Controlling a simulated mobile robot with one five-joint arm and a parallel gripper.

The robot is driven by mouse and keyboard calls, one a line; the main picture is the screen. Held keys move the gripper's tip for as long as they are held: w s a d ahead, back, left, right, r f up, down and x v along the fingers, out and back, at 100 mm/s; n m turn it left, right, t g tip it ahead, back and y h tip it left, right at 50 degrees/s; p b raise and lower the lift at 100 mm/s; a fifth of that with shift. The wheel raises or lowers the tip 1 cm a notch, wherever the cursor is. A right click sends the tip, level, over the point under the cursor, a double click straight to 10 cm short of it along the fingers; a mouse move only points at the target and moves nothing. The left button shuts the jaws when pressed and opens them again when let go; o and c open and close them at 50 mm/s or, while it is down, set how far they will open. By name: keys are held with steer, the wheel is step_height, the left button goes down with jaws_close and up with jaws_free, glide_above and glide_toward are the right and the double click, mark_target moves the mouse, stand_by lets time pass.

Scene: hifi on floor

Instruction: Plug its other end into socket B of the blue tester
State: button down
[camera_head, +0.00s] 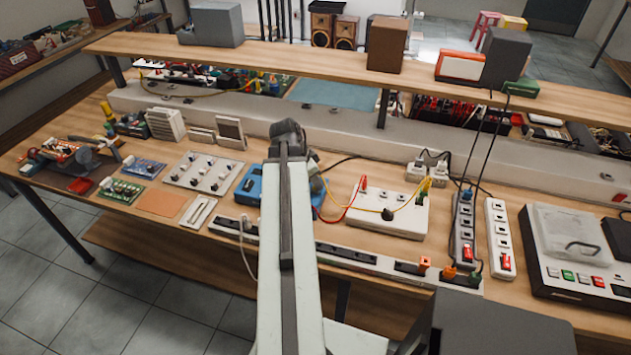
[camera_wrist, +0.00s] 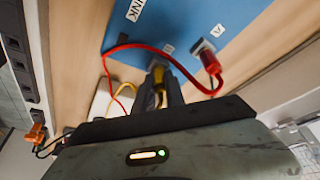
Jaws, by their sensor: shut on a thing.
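The blue tester (camera_head: 249,184) lies on the bench, partly hidden behind my arm. It fills the upper part of the wrist view (camera_wrist: 180,22), with a label ending in "INK" and two small white labels, one reading A. A red plug (camera_wrist: 209,62) sits in a socket beside the A label, its red cable curving back towards my gripper. My gripper (camera_wrist: 160,82) is shut on a yellow plug or cable end (camera_wrist: 155,79), close to the tester by the other small label. That label is too blurred to read. The gripper's body hides the contact and any socket under the fingertips.
A white box (camera_head: 398,212) with red and yellow leads stands right of the tester. A power strip (camera_head: 347,256) runs along the front edge. A panel with several knobs (camera_head: 207,172) lies to the left. A shelf (camera_head: 330,60) spans behind.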

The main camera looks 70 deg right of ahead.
steer(key=c, duration=1.3)
jaws_free()
steer(key=p+v, duration=0.7)
steer(key=v, duration=0.1)
step_height(320, 180, up, 5)
steer(key=p, duration=0.5)
steer(key=shift+f, duration=0.1)
